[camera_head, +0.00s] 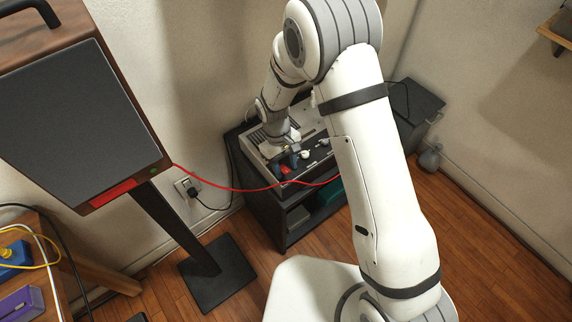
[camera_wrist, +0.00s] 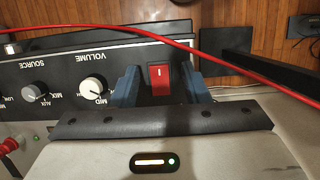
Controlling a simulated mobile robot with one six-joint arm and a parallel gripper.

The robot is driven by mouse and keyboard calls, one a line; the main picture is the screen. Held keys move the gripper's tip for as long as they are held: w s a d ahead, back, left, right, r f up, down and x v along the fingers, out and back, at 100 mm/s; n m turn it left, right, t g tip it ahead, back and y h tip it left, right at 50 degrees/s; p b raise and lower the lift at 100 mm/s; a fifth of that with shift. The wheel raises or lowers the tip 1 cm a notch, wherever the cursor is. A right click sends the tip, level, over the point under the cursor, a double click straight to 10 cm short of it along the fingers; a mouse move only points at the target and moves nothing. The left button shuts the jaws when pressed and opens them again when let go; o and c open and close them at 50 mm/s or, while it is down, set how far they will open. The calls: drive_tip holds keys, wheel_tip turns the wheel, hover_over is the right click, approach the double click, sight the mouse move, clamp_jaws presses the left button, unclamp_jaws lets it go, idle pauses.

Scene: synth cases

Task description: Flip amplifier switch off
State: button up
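The amplifier (camera_head: 314,158) sits on a dark cabinet against the wall. Its dark front panel (camera_wrist: 60,75), with knobs and upside-down labels, fills the left of the wrist view. A red rocker switch (camera_wrist: 160,79) with a white line mark sits at the panel's right end. My gripper (camera_wrist: 159,69) is open, with one blue finger on each side of the switch. I cannot tell whether either finger touches it. In the head view my gripper (camera_head: 290,160) is small and low at the amplifier's left end, and the switch is hard to make out.
A red cable (camera_head: 235,190) runs from the speaker (camera_head: 85,120) past the amplifier's front; it also crosses the wrist view (camera_wrist: 230,60) beyond my fingertips. A speaker stand base (camera_head: 217,272) is on the wooden floor.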

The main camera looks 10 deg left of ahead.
sight(281, 166)
drive_tip(key=v, duration=0.7)
drive_tip(key=shift+r, duration=0.35)
drive_tip(key=shift+a, duration=0.15)
